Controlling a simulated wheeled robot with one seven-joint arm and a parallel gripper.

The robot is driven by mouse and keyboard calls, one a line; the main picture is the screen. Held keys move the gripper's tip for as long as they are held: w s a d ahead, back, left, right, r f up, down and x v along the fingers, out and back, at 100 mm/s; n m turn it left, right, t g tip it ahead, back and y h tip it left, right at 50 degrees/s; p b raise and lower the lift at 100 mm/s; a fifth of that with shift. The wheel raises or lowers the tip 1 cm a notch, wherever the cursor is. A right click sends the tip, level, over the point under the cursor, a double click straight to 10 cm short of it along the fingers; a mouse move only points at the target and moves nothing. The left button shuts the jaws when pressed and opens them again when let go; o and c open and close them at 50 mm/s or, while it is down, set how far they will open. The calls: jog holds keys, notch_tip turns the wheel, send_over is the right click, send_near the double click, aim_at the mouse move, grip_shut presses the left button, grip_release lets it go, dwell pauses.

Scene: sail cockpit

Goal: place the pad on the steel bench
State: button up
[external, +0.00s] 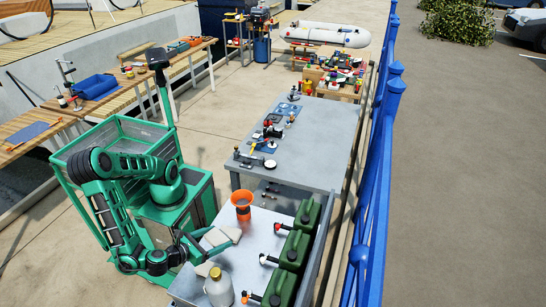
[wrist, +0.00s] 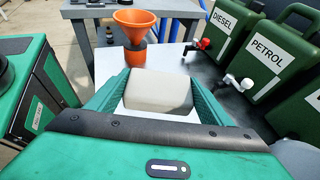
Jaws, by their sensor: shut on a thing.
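The pad is a pale beige block with rounded edges (wrist: 158,90), between the two green fingers of my gripper (wrist: 160,95) in the wrist view. My gripper (external: 214,246) is shut on it. In the external view the pad (external: 217,237) shows at the fingertips, over the near metal-topped bench (external: 262,222). I cannot tell whether it touches the surface below. A second grey metal bench (external: 325,137) stands beyond, with tools on its top. I cannot tell which of the two is the steel bench.
An orange funnel (external: 241,200) stands on the near bench beyond my gripper. Several green fuel cans (external: 296,249) line its right side, with spouts pointing inward. A pale jug (external: 218,288) is at the front. A blue fence (external: 372,230) runs along the right.

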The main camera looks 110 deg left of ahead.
jog(key=shift+f, duration=3.5)
jog(key=shift+f, duration=0.2)
